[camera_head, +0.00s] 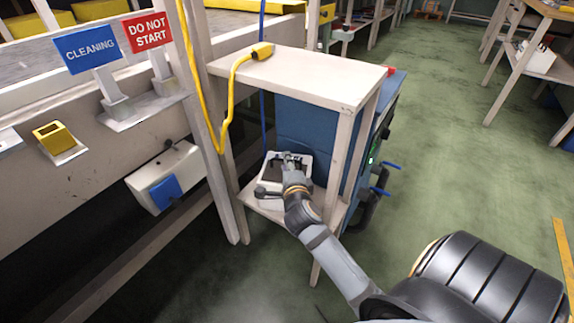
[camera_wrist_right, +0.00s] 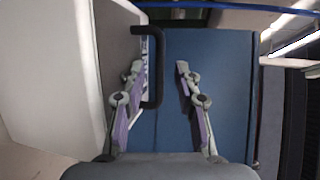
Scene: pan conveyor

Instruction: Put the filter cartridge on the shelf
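A pale box with a dark inset face (camera_head: 272,172) and a black handle (camera_head: 262,192) sits on the lower board of the wooden shelf stand (camera_head: 245,200). It looks like the filter cartridge, though my gripper partly hides it. My right gripper (camera_head: 292,162) reaches in under the top board, over this box. In the right wrist view, my right gripper (camera_wrist_right: 158,70) has its two fingers spread apart. A black handle (camera_wrist_right: 157,90) shows close to the left finger; I cannot tell whether they touch. My left gripper is out of view.
The stand's top board (camera_head: 310,75) carries a yellow connector (camera_head: 262,51) with a hanging yellow cable (camera_head: 230,95). A blue machine (camera_head: 300,130) stands close behind the stand. A conveyor frame (camera_head: 60,135) with signs runs along the left.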

